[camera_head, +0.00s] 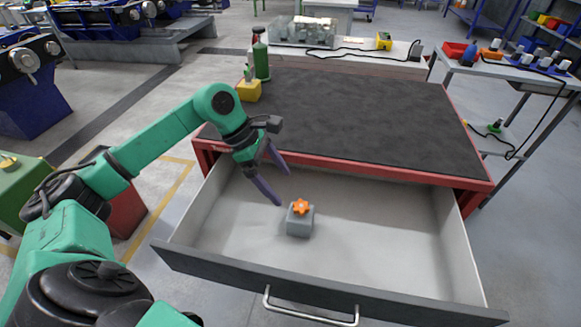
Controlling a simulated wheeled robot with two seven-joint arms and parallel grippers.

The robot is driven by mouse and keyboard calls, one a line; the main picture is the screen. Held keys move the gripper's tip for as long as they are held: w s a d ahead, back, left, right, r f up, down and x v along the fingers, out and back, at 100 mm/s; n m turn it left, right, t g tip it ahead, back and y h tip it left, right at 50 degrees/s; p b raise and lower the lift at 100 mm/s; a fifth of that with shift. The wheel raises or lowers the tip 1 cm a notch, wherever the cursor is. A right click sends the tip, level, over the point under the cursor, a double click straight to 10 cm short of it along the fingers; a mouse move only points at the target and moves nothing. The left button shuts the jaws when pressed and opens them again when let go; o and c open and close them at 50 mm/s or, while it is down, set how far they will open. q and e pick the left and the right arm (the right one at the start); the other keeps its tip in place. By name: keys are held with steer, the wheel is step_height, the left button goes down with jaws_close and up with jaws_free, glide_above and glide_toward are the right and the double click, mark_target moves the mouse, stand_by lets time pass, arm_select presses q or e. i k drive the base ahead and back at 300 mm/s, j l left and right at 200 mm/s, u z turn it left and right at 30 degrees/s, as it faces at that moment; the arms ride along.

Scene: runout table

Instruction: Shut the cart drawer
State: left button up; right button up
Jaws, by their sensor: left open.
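The cart drawer (380,235) is pulled far out of the red cart (478,186) toward me. Its dark front panel (215,270) carries a silver bar handle (310,317) at the bottom of the view. Inside the drawer is a small grey block with an orange star-shaped knob (300,222). My left gripper (284,189) is open and empty, its purple fingers pointing down over the drawer's back left part, behind and left of the block. It is well apart from the handle. My right gripper is not in view.
The cart's dark top (350,115) is mostly clear. A green bottle (261,58) and a yellow block (248,90) stand at its back left corner. A side table (500,68) with several items stands at right. Open floor lies left of the drawer.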

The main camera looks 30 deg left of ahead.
mark_target(384, 249)
steer(key=k+j, duration=0.1)
steer(key=j, duration=0.4)
steer(key=k+j, duration=0.1)
steer(key=j, duration=0.85)
steer(key=k, duration=0.05)
